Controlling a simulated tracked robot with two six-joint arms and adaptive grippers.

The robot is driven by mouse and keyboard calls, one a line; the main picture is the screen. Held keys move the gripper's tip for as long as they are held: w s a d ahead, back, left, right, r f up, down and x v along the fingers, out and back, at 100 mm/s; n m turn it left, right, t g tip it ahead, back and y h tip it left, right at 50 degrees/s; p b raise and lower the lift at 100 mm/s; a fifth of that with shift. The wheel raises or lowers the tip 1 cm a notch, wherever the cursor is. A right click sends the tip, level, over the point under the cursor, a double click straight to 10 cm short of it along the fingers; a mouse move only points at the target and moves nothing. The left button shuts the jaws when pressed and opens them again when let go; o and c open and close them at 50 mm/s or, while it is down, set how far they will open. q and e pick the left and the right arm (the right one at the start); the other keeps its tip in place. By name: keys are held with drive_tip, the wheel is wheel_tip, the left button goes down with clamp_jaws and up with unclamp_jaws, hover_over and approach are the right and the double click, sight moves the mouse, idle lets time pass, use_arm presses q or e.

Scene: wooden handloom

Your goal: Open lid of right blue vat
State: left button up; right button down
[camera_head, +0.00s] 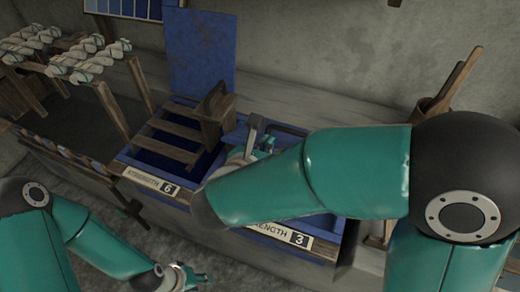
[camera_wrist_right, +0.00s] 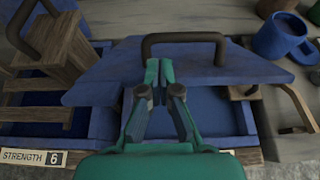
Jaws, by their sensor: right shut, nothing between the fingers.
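The right blue vat (camera_head: 325,222), labelled STRENGTH 3, is mostly hidden behind my right arm in the head view. In the right wrist view its blue lid (camera_wrist_right: 110,70) has a dark bar handle (camera_wrist_right: 185,37) and sits askew, with blue vat interior (camera_wrist_right: 225,118) showing below its near edge. My right gripper (camera_wrist_right: 165,65) is shut and empty, its fingertips over the lid just below the handle; I cannot tell if they touch. It also shows in the head view (camera_head: 254,135). My left gripper (camera_head: 190,277) is low at the bottom, away from the vats; its jaws are unclear.
The left vat, labelled STRENGTH 6 (camera_head: 153,183), stands open with its blue lid (camera_head: 200,55) upright behind it and wooden slats across it. A blue mug (camera_wrist_right: 280,38) is beyond the lid's right side. Yarn skeins (camera_head: 65,50) hang on a wooden rack at the left.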

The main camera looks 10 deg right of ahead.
sight(295, 133)
drive_tip(key=shift+x, duration=1.95)
